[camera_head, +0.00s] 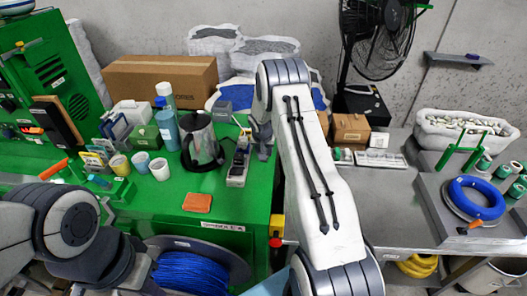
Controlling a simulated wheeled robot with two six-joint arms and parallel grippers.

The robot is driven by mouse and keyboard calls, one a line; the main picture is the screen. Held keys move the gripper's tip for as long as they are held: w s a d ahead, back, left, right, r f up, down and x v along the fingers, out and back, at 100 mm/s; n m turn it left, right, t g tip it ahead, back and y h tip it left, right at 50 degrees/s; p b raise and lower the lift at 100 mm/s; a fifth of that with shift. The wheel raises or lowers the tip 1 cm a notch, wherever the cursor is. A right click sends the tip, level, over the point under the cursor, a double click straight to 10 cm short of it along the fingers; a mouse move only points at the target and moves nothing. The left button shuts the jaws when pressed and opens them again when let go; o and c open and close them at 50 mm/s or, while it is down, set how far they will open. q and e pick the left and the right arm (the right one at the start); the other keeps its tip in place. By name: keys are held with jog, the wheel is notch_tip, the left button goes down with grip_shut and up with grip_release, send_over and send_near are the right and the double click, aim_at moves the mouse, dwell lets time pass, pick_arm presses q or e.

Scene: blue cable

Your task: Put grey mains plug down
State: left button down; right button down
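I cannot make out a grey mains plug with certainty. A grey power strip (238,163) lies on the green bench (175,222), beside the metal jug. My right arm reaches up from the lower right. Its dark end, with the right gripper (263,140), is just right of the power strip and partly hidden by my own arm. I cannot tell whether its fingers are open or shut, or whether they hold anything. My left arm comes in at the lower left. Its gripper does not show.
A metal jug (202,145), blue bottle (167,128), cups (159,169) and orange cloth (197,202) stand or lie on the bench. A blue cable reel (190,272) is below. A blue cable coil (474,198) sits on the right table. Cardboard box (160,79) and fan (375,40) are behind.

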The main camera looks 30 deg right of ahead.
jog(key=shift+f, duration=0.1)
jog(key=shift+c, duration=2.1)
grip_release()
